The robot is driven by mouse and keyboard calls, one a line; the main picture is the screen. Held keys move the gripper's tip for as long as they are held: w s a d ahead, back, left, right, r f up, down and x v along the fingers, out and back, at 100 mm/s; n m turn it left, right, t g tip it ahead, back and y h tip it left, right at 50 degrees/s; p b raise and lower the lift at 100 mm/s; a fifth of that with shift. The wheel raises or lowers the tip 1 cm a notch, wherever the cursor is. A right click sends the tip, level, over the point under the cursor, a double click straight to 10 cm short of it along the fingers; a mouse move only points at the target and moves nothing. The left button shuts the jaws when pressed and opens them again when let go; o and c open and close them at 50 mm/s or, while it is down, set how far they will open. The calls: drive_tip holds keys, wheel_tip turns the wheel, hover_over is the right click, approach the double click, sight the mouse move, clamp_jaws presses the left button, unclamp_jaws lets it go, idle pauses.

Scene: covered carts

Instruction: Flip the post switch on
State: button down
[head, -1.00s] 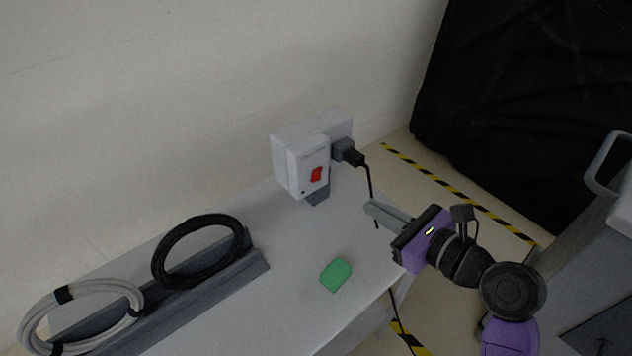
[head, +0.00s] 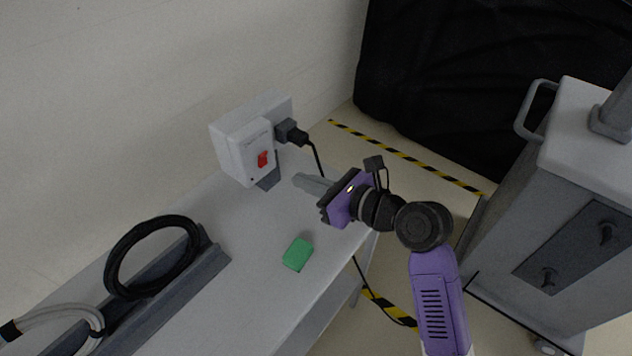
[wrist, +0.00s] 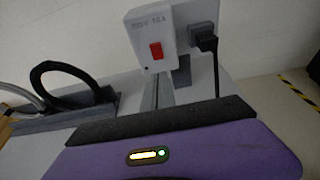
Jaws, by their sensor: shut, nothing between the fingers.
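The red rocker switch (head: 262,159) is on the front of a white box (head: 236,150) mounted on a short grey post at the back of the bench. The switch also shows in the wrist view (wrist: 156,50), upper middle. I cannot tell from its tilt which side is pressed. A black plug (head: 291,132) sits in the box's right side, with its cable hanging down. My gripper (head: 299,180) is shut and empty, to the right of and a little below the switch, apart from it, pointing left toward the box.
A green block (head: 298,254) lies on the grey bench (head: 215,290). Black coiled cable (head: 113,262) and white coiled cable (head: 60,312) hang on a grey rail at left. A grey cart (head: 545,200) stands at right, with a black curtain (head: 450,80) behind.

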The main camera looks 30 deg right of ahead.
sight(264, 154)
drive_tip(key=w, duration=0.2)
drive_tip(key=w+a, duration=0.1)
drive_tip(key=w, duration=0.1)
drive_tip(key=w+a, duration=0.1)
drive_tip(key=w, duration=0.1)
drive_tip(key=shift+w+r+p, duration=0.1)
drive_tip(key=shift+w+p, duration=0.15)
drive_tip(key=shift+p, duration=0.15)
drive_tip(key=shift+w+a+r, duration=0.2)
drive_tip(key=shift+w+a, duration=0.05)
drive_tip(key=shift+w, duration=0.3)
drive_tip(key=p, duration=0.1)
drive_tip(key=r+p, duration=0.1)
drive_tip(key=p, duration=0.1)
drive_tip(key=shift+w+a, duration=0.15)
drive_tip(key=shift+w, duration=0.15)
drive_tip(key=shift+f, duration=0.2)
